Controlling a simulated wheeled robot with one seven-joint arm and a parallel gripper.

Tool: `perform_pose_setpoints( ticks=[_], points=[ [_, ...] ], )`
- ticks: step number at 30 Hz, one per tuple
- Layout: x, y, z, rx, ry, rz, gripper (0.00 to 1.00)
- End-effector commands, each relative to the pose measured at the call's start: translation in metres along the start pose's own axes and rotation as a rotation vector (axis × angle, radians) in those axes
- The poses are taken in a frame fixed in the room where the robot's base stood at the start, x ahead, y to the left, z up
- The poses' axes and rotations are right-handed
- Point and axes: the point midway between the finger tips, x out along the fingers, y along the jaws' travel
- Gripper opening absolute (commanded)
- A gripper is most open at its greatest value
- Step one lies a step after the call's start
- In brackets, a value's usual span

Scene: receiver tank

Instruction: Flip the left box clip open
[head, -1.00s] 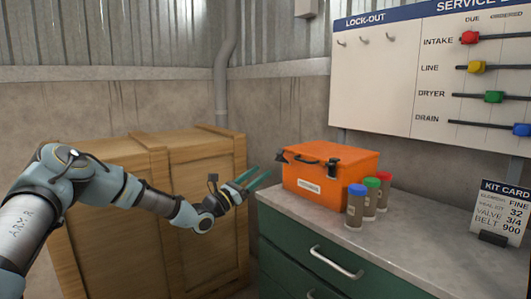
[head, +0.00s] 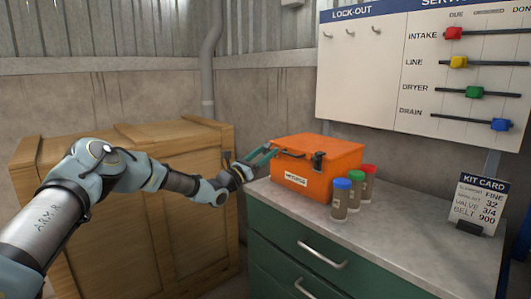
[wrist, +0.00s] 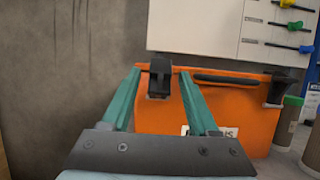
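The orange box (head: 322,167) stands on the grey counter, its label facing front. In the wrist view the left box clip (wrist: 160,78) is a black block at the box's top front edge, with the right clip (wrist: 278,90) at the far side. My gripper (head: 267,156) is at the box's left front corner and hides most of the left clip in the head view. In the wrist view its two green fingers (wrist: 160,76) are open, one on each side of the left clip. I cannot tell whether they touch it.
A black handle (wrist: 226,80) lies between the clips. Three capped jars with blue (head: 341,198), green (head: 356,188) and red (head: 367,181) lids stand right of the box. A wooden crate (head: 130,220) is left of the green drawer cabinet (head: 290,245). The counter's right part is clear up to the kit card (head: 480,203).

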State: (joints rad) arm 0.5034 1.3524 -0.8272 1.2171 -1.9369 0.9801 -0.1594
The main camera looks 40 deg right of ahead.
Motion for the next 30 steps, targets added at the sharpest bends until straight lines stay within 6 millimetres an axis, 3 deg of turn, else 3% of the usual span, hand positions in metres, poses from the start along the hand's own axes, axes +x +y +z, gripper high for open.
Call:
perform_pose_setpoints(
  ticks=[2,15,30],
  points=[
    [-0.0001,0.0001,0.0002,0.000,0.000,0.000,0.50],
    [-0.0001,0.0001,0.0004,0.001,-0.001,0.000,0.01],
    [-0.0046,0.0002,-0.0086,0.000,-0.060,0.000,0.00]
  ],
)
